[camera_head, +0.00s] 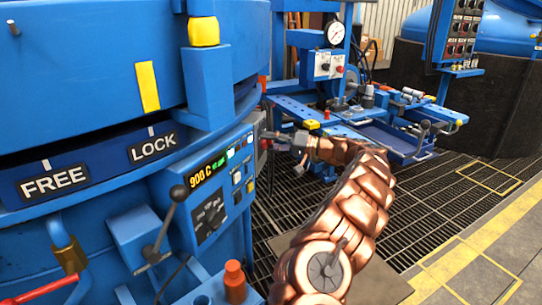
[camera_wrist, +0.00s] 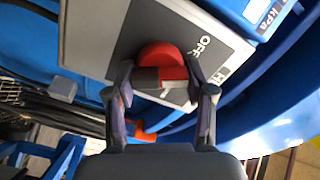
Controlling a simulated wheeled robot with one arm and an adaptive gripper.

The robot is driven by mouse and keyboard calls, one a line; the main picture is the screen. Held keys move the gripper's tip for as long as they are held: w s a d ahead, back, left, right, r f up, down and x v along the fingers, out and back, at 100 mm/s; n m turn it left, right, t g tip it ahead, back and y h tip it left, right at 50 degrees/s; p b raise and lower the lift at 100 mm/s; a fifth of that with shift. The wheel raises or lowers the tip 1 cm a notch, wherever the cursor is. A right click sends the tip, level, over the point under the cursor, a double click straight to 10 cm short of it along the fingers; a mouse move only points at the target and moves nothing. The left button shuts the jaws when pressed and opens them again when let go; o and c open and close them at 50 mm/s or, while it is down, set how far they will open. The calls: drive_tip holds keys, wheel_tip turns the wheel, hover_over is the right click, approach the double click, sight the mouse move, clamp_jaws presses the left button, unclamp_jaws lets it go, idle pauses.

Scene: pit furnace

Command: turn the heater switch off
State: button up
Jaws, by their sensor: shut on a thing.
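The heater switch is a round red knob (camera_wrist: 160,55) on a grey plate (camera_wrist: 95,38) in the wrist view. The word OFF (camera_wrist: 205,46) is printed to the right of the knob, and a second label at the plate's edge is cut off. My gripper (camera_wrist: 160,76) has one finger on each side of the knob and is shut on it. The finger tips partly cover the knob's sides, and I cannot tell its exact setting. In the head view my gripper (camera_head: 285,140) is at the right side of the furnace's control panel, where the knob is mostly hidden.
The blue furnace (camera_head: 90,75) fills the left, with a display reading 900 C (camera_head: 208,173) and a black-knobbed lever (camera_head: 178,194). A blue workbench (camera_head: 375,125) with a gauge (camera_head: 335,33) stands behind my arm. Floor grating (camera_head: 455,185) lies clear at right.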

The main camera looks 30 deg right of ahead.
drive_tip(key=n+b, duration=0.3)
drive_tip(key=b, duration=0.1)
drive_tip(key=shift+f, duration=0.2)
drive_tip(key=shift+r+n+b, duration=0.2)
drive_tip(key=shift+n+b, duration=0.3)
drive_tip(key=shift+b, duration=0.05)
drive_tip(key=o, duration=1.2)
drive_tip(key=shift+r, duration=0.1)
drive_tip(key=shift+c, duration=0.2)
drive_tip(key=shift+s, duration=0.1)
drive_tip(key=v, duration=1.2)
